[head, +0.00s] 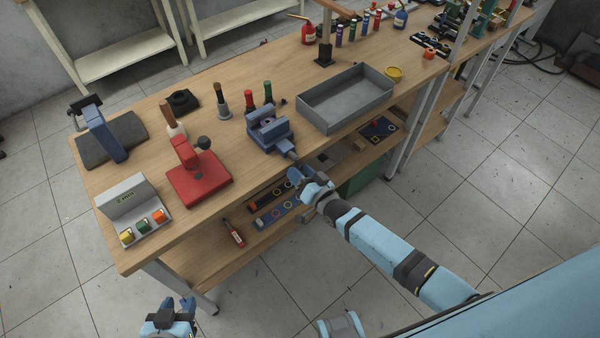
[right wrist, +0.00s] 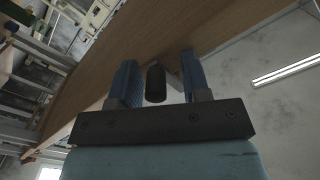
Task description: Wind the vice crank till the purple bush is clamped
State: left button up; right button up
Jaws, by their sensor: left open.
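The blue-grey vice (head: 268,132) stands at the front edge of the bench, its screw end pointing toward my right gripper (head: 299,176). In the right wrist view, the dark cylindrical crank handle (right wrist: 155,84) is between the two blue fingers of my right gripper (right wrist: 160,85), with gaps showing on both sides. In the head view the crank is mostly hidden by that gripper. I cannot make out the purple bush in the vice jaws. My left gripper (head: 180,304) is open and empty, low in front of the bench, far from the vice.
A grey tray (head: 346,97) stands right of the vice on the bench (head: 235,205). A red press (head: 195,178) and a box with coloured parts (head: 137,212) are to the left. Several bottles stand behind the vice. A lower shelf (head: 262,240) lies under the bench top.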

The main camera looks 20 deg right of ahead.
jog(key=shift+s+f, duration=0.1)
jog(key=shift+s, duration=0.05)
jog(key=shift+s, duration=0.25)
pick_arm(q)
jog(key=shift+f+b, duration=0.3)
jog(key=shift+f, duration=0.05)
pick_arm(e)
jog(key=v, duration=1.3)
pick_arm(q)
notch_tip(320, 180, down, 8)
jog(key=w+d+b, duration=0.1)
jog(key=b, duration=1.3)
pick_arm(e)
jog(key=shift+n, duration=0.8)
jog(key=x, duration=1.3)
jog(key=shift+d, duration=0.25)
